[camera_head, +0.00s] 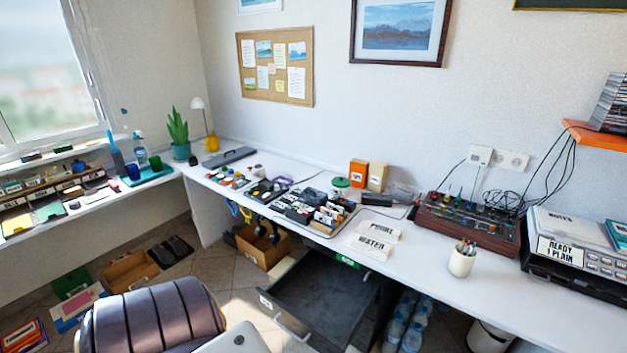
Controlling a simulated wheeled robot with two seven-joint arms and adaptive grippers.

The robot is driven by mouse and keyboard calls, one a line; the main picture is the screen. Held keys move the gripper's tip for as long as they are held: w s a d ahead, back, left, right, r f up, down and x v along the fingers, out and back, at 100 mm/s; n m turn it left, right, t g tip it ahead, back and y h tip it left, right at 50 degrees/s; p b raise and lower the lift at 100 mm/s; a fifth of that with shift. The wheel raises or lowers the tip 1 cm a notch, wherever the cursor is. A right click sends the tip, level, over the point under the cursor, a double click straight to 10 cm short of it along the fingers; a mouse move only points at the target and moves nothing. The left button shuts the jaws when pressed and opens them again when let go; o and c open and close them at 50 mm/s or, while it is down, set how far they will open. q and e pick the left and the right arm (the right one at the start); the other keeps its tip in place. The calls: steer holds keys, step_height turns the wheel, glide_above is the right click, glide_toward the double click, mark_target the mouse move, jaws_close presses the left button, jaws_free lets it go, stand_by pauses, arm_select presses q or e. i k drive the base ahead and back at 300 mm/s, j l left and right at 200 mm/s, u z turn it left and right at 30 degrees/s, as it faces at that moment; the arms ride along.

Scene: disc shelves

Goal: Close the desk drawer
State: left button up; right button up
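The desk drawer (318,298) stands pulled out from under the white desk, below the middle of the desktop. Its dark grey inside shows and looks empty. The lower part of the drawer runs toward the bottom edge of the view. Neither my left nor my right gripper shows in the head view.
A dark padded chair (155,318) stands left of the drawer. A cardboard box (262,246) sits on the floor behind the drawer's left side. Water bottles (402,318) stand to its right. The desktop (420,275) above holds a pen cup (462,259) and signs.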

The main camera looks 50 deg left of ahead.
mark_target(320, 300)
steer(key=u, duration=1.85)
